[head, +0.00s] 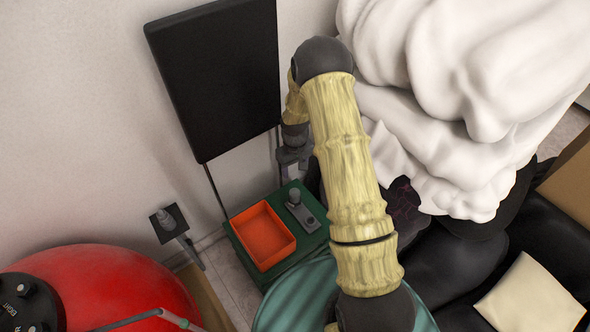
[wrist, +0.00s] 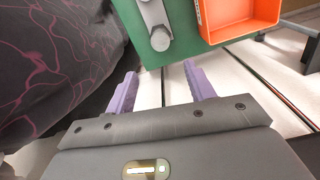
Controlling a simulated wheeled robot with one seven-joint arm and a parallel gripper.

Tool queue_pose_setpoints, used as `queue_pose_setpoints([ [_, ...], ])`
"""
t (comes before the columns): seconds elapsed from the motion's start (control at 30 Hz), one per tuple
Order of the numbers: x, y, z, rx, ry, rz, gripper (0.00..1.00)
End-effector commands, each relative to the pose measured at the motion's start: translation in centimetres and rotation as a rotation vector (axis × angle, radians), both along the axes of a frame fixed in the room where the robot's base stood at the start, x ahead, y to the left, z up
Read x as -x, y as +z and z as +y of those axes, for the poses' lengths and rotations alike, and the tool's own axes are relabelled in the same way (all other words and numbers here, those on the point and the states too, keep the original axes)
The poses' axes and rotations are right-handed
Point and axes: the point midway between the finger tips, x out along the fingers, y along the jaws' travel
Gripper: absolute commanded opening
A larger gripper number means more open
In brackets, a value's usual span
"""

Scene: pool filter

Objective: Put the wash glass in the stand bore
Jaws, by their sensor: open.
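A grey stand (head: 306,217) with a flat base lies on the green table (head: 237,249). A short grey upright cylinder (head: 294,197) shows at its far end; I cannot tell whether this is the wash glass or part of the stand. In the wrist view a grey piece with a round end (wrist: 160,39) shows on the green surface (wrist: 185,40), just ahead of the fingers. My gripper (wrist: 162,73) is open with nothing between its two purple fingers. No bore can be made out clearly.
An orange tray (head: 262,237) sits left of the stand and looks empty. A black panel (head: 218,75) stands behind the table. A dark, pink-patterned surface (wrist: 50,60) is close on the gripper's left. A large red rounded thing (head: 115,285) stands at the lower left.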

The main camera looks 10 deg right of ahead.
Motion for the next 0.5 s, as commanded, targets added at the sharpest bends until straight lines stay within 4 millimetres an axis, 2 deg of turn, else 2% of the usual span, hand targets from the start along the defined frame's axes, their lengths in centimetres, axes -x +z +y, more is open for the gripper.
queue_pose_setpoints([
  [0.37, 0.0, -0.02, -0.08, 0.0, -0.002, 0.0, 0.54],
  [0.5, 0.16, 0.93, -0.12, 0.0, -0.007, -0.007, 0.54],
])
